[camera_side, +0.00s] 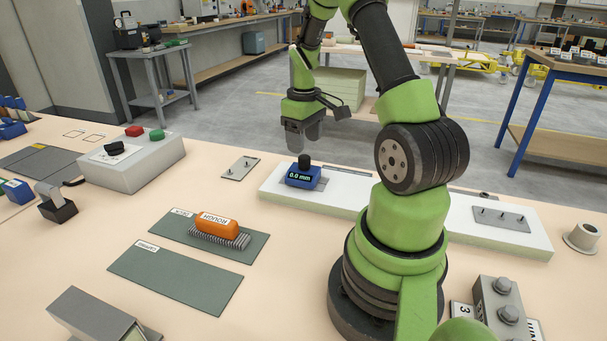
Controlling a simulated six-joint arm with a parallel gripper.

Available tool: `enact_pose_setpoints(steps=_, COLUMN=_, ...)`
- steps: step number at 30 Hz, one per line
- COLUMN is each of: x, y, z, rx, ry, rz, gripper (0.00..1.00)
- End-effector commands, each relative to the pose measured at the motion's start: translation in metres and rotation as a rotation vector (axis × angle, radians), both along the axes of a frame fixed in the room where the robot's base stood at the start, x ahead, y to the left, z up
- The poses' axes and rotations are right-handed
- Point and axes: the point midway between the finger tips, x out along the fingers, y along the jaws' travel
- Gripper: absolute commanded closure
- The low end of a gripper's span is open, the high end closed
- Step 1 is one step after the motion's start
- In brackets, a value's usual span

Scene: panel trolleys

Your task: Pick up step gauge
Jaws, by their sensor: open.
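The step gauge (302,179) is a small blue block with a lit display reading "0.0 mm" and a black knob on top. It stands upright near the left end of a long white panel (352,196), beside a small grey plate (323,184). My gripper (304,145) points down above and behind the gauge in the picture, clear of it. It is open and holds nothing; its fingers are dark and small in this view. My arm hides part of the white panel to the right of the gauge.
An orange brush (216,225) lies on a green mat (178,235); a second green mat (172,282) is bare. A control box (135,165) with red and green buttons stands left. A plate with pins (500,220) is at the panel's right end. The tabletop between mats and panel is clear.

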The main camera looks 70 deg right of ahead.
Motion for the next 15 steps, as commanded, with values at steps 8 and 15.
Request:
enact_pose_setpoints(steps=8, x=-0.002, y=-0.004, z=-0.036, rx=0.004, ry=0.003, rz=-0.002, gripper=0.39)
enact_pose_setpoints(steps=15, x=-0.001, y=-0.005, z=-0.054, rx=0.0, ry=0.001, rz=-0.003, gripper=0.39)
